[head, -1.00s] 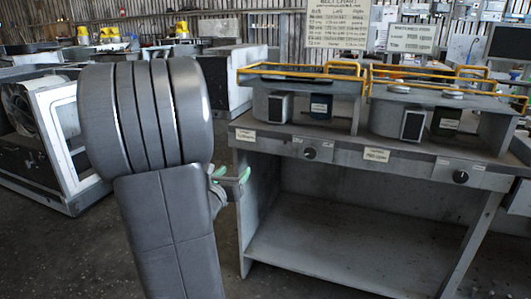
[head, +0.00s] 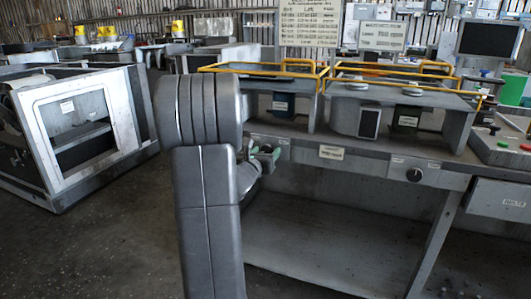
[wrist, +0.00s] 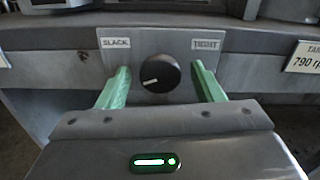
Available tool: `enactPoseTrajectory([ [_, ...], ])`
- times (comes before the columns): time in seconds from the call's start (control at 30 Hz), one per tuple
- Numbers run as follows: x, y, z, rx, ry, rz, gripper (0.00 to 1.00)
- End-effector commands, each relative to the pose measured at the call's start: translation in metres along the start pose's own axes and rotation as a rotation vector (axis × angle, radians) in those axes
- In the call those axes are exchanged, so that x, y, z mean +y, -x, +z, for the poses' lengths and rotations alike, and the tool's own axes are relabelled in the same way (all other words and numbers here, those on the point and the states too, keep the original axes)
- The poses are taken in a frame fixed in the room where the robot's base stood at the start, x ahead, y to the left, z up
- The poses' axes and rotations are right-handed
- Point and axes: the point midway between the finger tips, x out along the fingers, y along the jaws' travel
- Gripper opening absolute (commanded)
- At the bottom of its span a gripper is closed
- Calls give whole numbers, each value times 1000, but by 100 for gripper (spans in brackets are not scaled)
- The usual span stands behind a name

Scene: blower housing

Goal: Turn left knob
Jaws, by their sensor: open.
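The left knob (wrist: 158,72) is round and black with a white pointer line, on a grey panel between a SLACK label and a second label at right. Its pointer aims left and slightly down. My gripper (wrist: 161,78) is open, with one green finger at each side of the knob. Gaps show between the fingers and the knob in the wrist view. In the head view my gripper (head: 264,158) is at the bench front over the left knob, which is mostly hidden there. The right knob (head: 414,174) sits farther right on the same front rail.
The grey bench (head: 345,155) carries two blower housings under yellow rails (head: 390,78). A paper label (head: 331,152) is between the knobs. A console with buttons (head: 503,143) stands at right. A metal-framed cart (head: 85,120) is at left, with clear floor before it.

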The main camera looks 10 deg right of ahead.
Motion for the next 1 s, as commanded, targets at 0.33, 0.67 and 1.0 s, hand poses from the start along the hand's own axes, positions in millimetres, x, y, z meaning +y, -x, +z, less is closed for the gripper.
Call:
enactPoseTrajectory([
  [0.33,0,-5,0,0,1,0,60],
  [0.67,0,-5,0,0,1,0,16],
  [1.0,0,-5,-1,-2,77,0,16],
])
